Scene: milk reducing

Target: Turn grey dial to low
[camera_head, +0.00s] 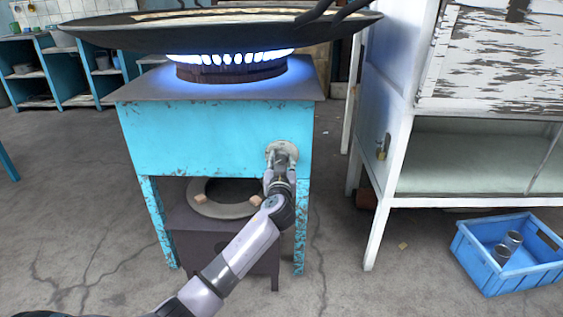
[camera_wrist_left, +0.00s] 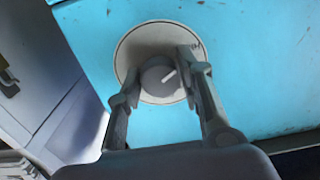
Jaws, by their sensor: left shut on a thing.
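The grey dial (camera_wrist_left: 155,76) sits on a round pale plate (camera_wrist_left: 149,44) on the front of the turquoise stove (camera_head: 200,139). A short white mark shows on the dial's face, slanting toward the upper right in the left wrist view. My left gripper (camera_head: 281,163) reaches the dial from the front and is shut on it, one finger on each side, as the left wrist view (camera_wrist_left: 158,76) shows. In the head view the gripper hides most of the dial. Blue flames (camera_head: 232,57) burn at the burner. My right gripper is not in view.
A wide dark wok (camera_head: 200,36) stands over the burner. A white cabinet (camera_head: 400,130) is close on the right, with a blue crate (camera_head: 483,272) holding metal cans on the floor. A ring-topped dark stool (camera_head: 222,210) stands below the stove. Floor at left is clear.

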